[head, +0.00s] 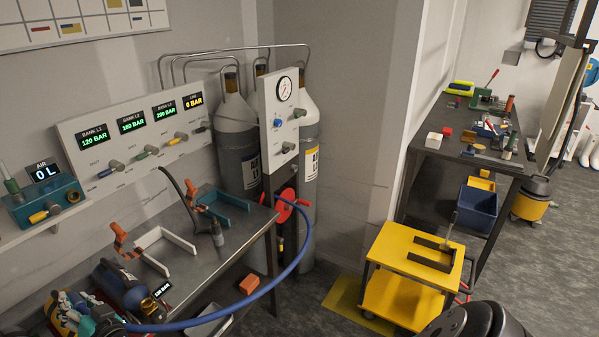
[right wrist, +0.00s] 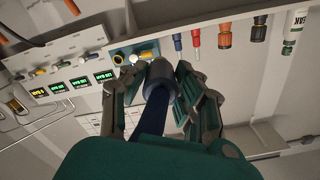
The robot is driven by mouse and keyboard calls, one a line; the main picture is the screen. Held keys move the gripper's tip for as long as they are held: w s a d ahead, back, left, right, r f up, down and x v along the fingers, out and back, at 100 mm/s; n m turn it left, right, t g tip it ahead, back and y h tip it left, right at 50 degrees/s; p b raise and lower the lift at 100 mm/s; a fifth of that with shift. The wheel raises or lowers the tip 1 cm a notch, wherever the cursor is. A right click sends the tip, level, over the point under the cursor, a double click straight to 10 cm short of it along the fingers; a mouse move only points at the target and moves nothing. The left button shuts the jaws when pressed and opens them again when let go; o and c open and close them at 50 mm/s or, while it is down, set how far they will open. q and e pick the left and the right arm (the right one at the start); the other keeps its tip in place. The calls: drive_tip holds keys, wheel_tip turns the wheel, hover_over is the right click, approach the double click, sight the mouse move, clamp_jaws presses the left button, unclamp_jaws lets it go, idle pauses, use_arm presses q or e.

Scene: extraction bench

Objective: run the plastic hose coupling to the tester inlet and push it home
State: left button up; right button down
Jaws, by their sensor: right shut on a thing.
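The tester, a teal box (head: 45,203) with a display reading "AIR 0 L", sits on the shelf at the left of the head view. A yellow-ended fitting (head: 45,214) sticks out of its front; I cannot tell for sure that this is the inlet. The tester also shows ahead in the right wrist view (right wrist: 140,50). My right gripper (head: 70,305) is at the lower left, below the tester and apart from it. It is shut on the grey hose coupling (right wrist: 161,76), with the dark blue hose (right wrist: 152,115) running back from it. My left gripper is not in view.
A white bracket (head: 165,243), a teal bracket (head: 221,213) and a cylinder (head: 128,288) occupy the bench. A gauge panel (head: 130,145) stands right of the tester.

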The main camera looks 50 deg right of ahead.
drive_tip(key=shift+w+d+r, duration=0.1)
drive_tip(key=shift+d, duration=0.15)
drive_tip(key=w+d+r, duration=0.2)
drive_tip(key=d+r, duration=0.1)
drive_tip(key=d, duration=0.6)
drive_tip(key=shift+w, duration=0.25)
idle(0.4)
drive_tip(key=w+d+r, duration=0.2)
drive_tip(key=d, duration=0.5)
drive_tip(key=shift+r, duration=0.15)
